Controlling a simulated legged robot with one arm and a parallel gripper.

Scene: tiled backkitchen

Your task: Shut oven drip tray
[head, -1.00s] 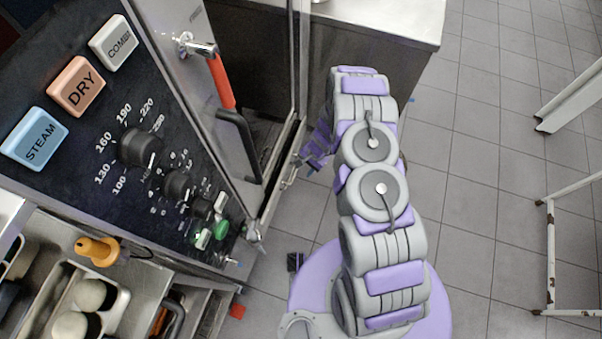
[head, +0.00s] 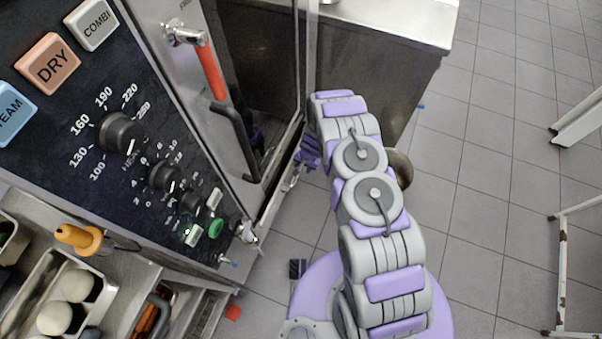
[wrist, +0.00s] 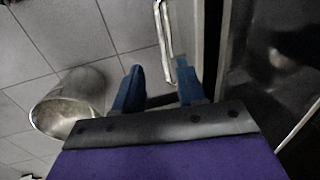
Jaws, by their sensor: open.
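The oven (head: 90,130) stands at the left in the head view, with its dark glass door (head: 250,60) and red-and-black handle (head: 215,85). A narrow pale metal strip (wrist: 164,42), which looks like the drip tray's edge, runs below the door in the wrist view. A small metal end (head: 291,181) also shows low by the door in the head view. My gripper (wrist: 160,86) is open, its two blue fingers pointing toward the strip, with nothing visible between them. In the head view my gripper (head: 308,154) is small and partly hidden by my arm. The rest of the tray is hidden.
A metal pot (wrist: 68,108) is on the floor left of my fingers in the wrist view; it shows behind my arm in the head view (head: 402,168). A steel counter (head: 390,22) stands behind. White frames (head: 565,260) stand at the right. Tiled floor between is clear.

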